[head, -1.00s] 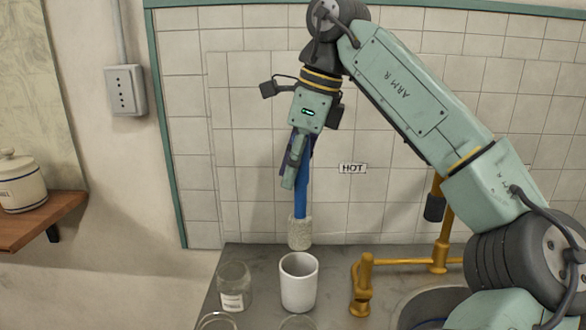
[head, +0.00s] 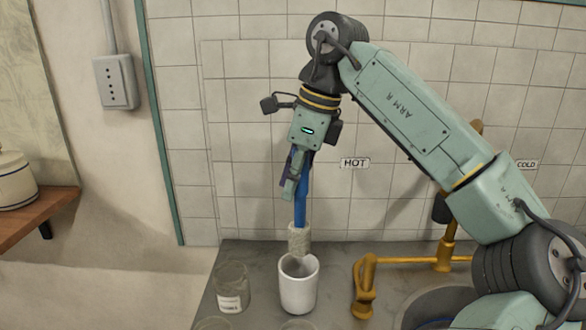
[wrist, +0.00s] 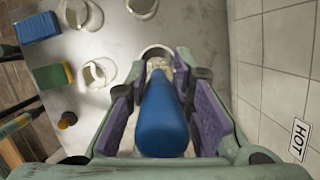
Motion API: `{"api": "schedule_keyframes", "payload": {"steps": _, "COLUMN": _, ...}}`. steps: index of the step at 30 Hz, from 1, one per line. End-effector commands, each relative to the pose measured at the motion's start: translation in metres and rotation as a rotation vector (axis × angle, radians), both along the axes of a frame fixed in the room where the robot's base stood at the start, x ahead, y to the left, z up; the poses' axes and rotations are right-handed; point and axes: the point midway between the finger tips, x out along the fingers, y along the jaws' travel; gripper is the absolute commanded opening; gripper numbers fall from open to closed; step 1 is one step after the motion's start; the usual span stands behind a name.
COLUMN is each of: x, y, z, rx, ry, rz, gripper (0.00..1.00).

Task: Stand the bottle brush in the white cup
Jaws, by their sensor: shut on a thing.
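The bottle brush (head: 301,208) has a blue handle and a pale bristle head. My gripper (head: 294,186) is shut on its handle, and the brush hangs nearly upright with the head down. The white cup (head: 298,290) stands upright on the grey counter straight below. The tip of the brush head is at the cup's mouth; I cannot tell how far inside the rim it is. In the wrist view the blue handle (wrist: 163,115) lies between the purple finger pads and covers most of the cup, whose rim (wrist: 157,50) shows behind the head.
A glass jar (head: 232,288) stands left of the cup on the counter (head: 335,285). A brass tap (head: 363,285) stands to the right, by the sink. The tiled wall (head: 380,200) is behind. The wrist view shows a blue block (wrist: 37,27) and a sponge (wrist: 52,75).

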Motion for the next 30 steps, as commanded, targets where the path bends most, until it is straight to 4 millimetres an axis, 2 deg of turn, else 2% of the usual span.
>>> {"api": "schedule_keyframes", "payload": {"steps": 9, "x": 0.0, "y": 0.0, "z": -0.029, "rx": 0.0, "ry": -0.001, "rz": 0.0, "gripper": 0.0}}
{"api": "schedule_keyframes", "payload": {"steps": 30, "x": 0.0, "y": 0.0, "z": -0.083, "rx": 0.0, "ry": 0.0, "rz": 0.001, "gripper": 0.0}}
